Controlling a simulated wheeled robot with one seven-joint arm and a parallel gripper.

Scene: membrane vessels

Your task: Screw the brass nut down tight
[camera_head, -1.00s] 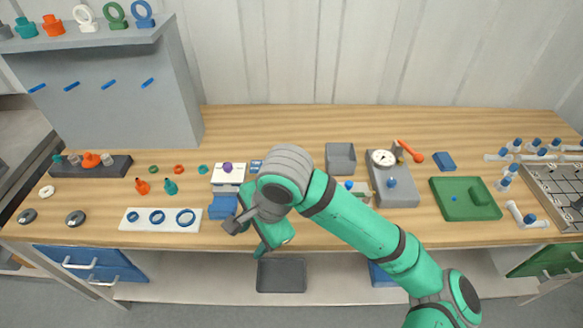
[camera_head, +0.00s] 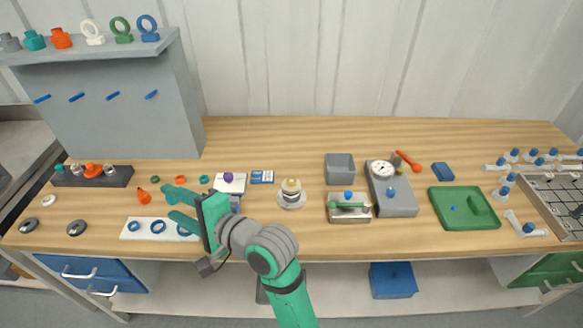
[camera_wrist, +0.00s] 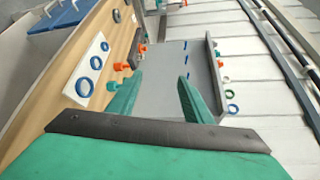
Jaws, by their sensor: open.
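A small round stack with a brass-coloured band (camera_head: 291,186) stands upright on a pale round base (camera_head: 291,201) near the middle of the bench. The brass nut appears to be part of this stack; its thread and seating are too small to tell. My gripper (camera_head: 170,201) is to the left of the stack and well apart from it. Its green fingers are spread, empty and pointing left over the white plate with blue rings (camera_head: 141,235). In the wrist view, the open fingers (camera_wrist: 160,80) point toward the grey shelf unit, and the brass stack is not seen.
A grey bin (camera_head: 340,166) is behind. A green tray (camera_head: 463,208) lies farther right. Small coloured fittings and a tall grey shelf unit (camera_head: 120,115) are left.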

